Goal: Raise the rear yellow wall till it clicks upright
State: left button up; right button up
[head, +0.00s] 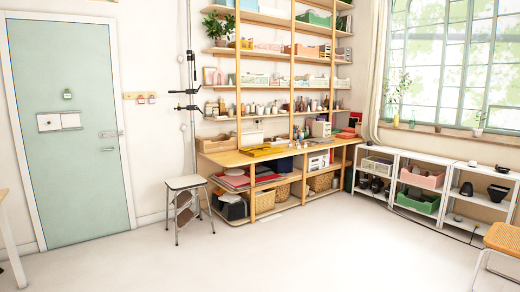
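A small, flat yellow object (262,151) lies on the wooden workbench (225,159) across the room, towards the left of its top. It is too small and far off for me to tell its separate walls, or whether a rear one is up or folded down. Neither of my grippers is in view.
A stool (186,183) stands left of the bench. Tall wooden shelves (238,95) rise above the bench top. Low white shelves (440,165) line the window wall, and a chair (502,240) is at the right edge. The pale floor (270,255) before the bench is clear.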

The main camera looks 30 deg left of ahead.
aim_at(258, 147)
jog(key=i+j+u, duration=0.2)
jog(key=i, duration=0.25)
jog(key=i+u, duration=0.15)
jog(key=i, duration=0.35)
jog(key=i+u, duration=0.2)
jog(key=i, duration=2.7)
jog(key=i+u, duration=0.1)
jog(key=i, duration=0.45)
jog(key=i+l+u, duration=0.1)
jog(key=i, duration=0.4)
jog(key=i+l+u, duration=0.1)
jog(key=i, duration=0.45)
jog(key=i+l+u, duration=0.1)
jog(key=i, duration=0.4)
